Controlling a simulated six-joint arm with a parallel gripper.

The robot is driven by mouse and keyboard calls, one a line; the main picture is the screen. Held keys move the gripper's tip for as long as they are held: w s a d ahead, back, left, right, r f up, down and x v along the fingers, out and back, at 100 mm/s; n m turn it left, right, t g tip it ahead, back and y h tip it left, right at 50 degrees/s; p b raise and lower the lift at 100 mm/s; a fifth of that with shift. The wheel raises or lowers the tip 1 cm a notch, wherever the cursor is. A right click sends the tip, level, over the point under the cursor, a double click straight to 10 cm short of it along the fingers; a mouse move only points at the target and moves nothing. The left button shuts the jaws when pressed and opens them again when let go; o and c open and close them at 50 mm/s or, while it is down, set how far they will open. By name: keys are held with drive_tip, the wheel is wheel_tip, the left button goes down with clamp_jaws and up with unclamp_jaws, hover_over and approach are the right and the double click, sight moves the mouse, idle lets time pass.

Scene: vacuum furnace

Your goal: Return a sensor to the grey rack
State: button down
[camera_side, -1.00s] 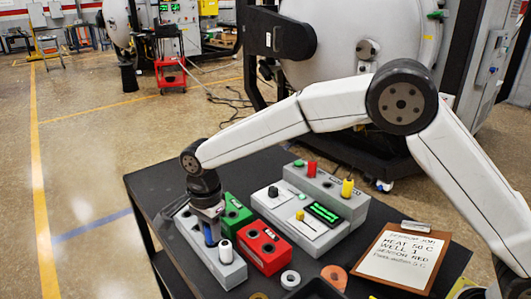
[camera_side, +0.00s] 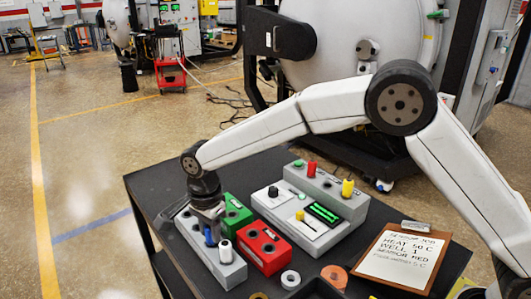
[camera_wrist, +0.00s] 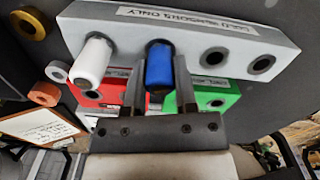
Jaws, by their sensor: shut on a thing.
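The grey rack (camera_side: 224,268) stands at the table's left front; in the wrist view (camera_wrist: 215,30) its label seems to read "COLD SENSORS ONLY". A blue sensor (camera_wrist: 159,65) sits in one of its holes, its lower end hidden in the hole; it also shows in the side view (camera_side: 209,236). My gripper (camera_wrist: 157,84) is shut on the blue sensor, a finger on each side. In the side view, my gripper (camera_side: 209,218) points down over the rack. A white sensor (camera_wrist: 92,62) stands in the end hole beside it. Two other rack holes are empty.
A green rack (camera_side: 236,212) and a red rack (camera_side: 263,250) stand close beside the grey one. A grey block (camera_side: 329,187) behind holds red (camera_side: 312,168) and yellow (camera_side: 347,188) sensors. A control box (camera_side: 298,220) and clipboard (camera_side: 402,258) lie to the right.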

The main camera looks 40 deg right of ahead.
unclamp_jaws()
idle(0.4)
drive_tip(key=shift+r, duration=2.95)
